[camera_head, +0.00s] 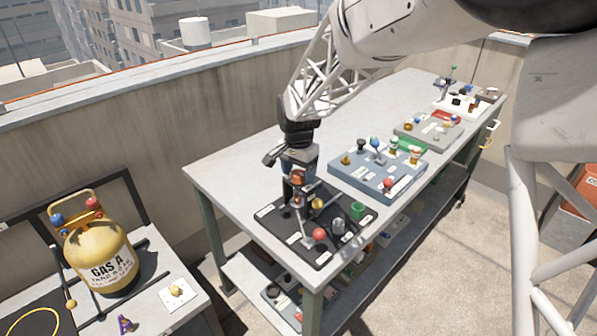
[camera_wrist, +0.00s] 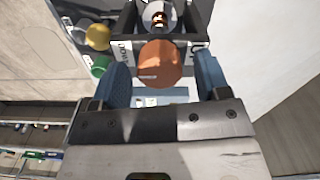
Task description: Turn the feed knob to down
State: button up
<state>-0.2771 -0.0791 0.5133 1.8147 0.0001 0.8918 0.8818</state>
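A copper-orange knob (camera_wrist: 160,64) sits between the two blue finger pads of my gripper (camera_wrist: 163,80) in the wrist view. A clear gap shows on each side, so my gripper is open around it and not closed on it. A short pale mark lies on the left part of the knob's face. White labels (camera_wrist: 125,55) flank it, too unclear to read as feed. In the head view the orange knob (camera_head: 298,177) stands on the black panel (camera_head: 275,228), just under my gripper (camera_head: 291,172), which points down and partly hides it.
On the black panel are a yellow knob (camera_head: 318,203), a green knob (camera_head: 357,210), a grey knob (camera_head: 338,226) and a red-tipped lever (camera_head: 319,234). A blue-grey panel (camera_head: 350,172) with several controls lies to the right. The table's left end (camera_head: 232,170) is clear.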

aim_at(300, 173)
dwell(0.3)
jog(key=shift+r, duration=3.9)
jog(key=shift+s+d+r, duration=0.15)
jog(key=shift+s+d, duration=0.05)
jog(key=s+d+r+n+t, duration=0.1)
jog(key=s+d+n, duration=0.1)
jog(key=s+d, duration=0.4)
jog(key=s+d+r+n, duration=0.1)
jog(key=s+d, duration=0.5)
jog(key=s, duration=1.1)
jog(key=s+d+r+n+t, duration=0.1)
jog(key=s+d, duration=0.5)
jog(key=s, duration=0.6)
jog(key=r+n, duration=0.1)
jog(key=n, duration=0.1)
jog(key=shift+d+n+t, duration=0.25)
jog(key=shift+n+t, duration=0.05)
jog(key=shift+n, duration=0.1)
jog(key=shift+s+r, duration=0.1)
